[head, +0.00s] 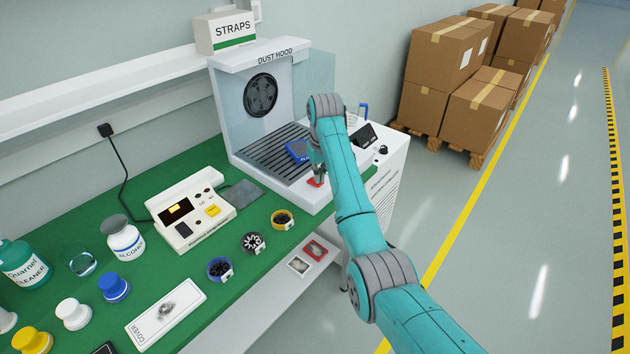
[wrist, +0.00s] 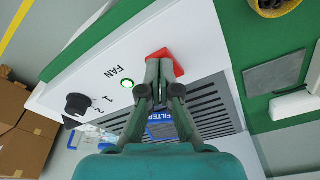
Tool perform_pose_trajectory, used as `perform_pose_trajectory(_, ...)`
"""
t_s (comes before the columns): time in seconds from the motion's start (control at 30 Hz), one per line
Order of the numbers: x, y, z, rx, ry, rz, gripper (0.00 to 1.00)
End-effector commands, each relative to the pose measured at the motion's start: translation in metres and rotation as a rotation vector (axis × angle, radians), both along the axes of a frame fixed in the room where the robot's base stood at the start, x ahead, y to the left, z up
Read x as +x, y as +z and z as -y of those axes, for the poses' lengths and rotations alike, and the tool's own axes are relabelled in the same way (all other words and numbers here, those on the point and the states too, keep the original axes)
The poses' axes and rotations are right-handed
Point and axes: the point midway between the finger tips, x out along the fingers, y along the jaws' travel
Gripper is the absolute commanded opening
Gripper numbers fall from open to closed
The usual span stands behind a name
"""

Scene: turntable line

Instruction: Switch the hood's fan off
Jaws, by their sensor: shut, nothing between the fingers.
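The dust hood (head: 272,52) stands at the back of the green bench, with a round dark fan (head: 260,95) in its rear wall. On the hood's front panel, a red switch (wrist: 172,67) shows in the wrist view; it is also partly visible in the head view (head: 315,182).
A black knob (wrist: 77,104) marked with numbers sits farther along the panel. A blue-framed filter (head: 298,150) lies on the hood's slotted floor. A white device (head: 190,210) and small bowls stand left of the hood. Boxes (head: 440,55) on pallets stand behind at right.

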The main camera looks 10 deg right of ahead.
Motion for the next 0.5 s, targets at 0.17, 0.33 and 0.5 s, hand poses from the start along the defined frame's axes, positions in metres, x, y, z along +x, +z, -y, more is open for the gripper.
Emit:
perform_pose_trajectory(0.17,-0.0001,-0.0026,0.0000,0.000,0.000,0.000,0.00)
perform_pose_trajectory(0.33,-0.0001,-0.0048,0.0000,0.000,0.000,0.000,0.00)
perform_pose_trajectory(0.5,-0.0001,-0.0071,0.0000,0.000,0.000,0.000,0.00)
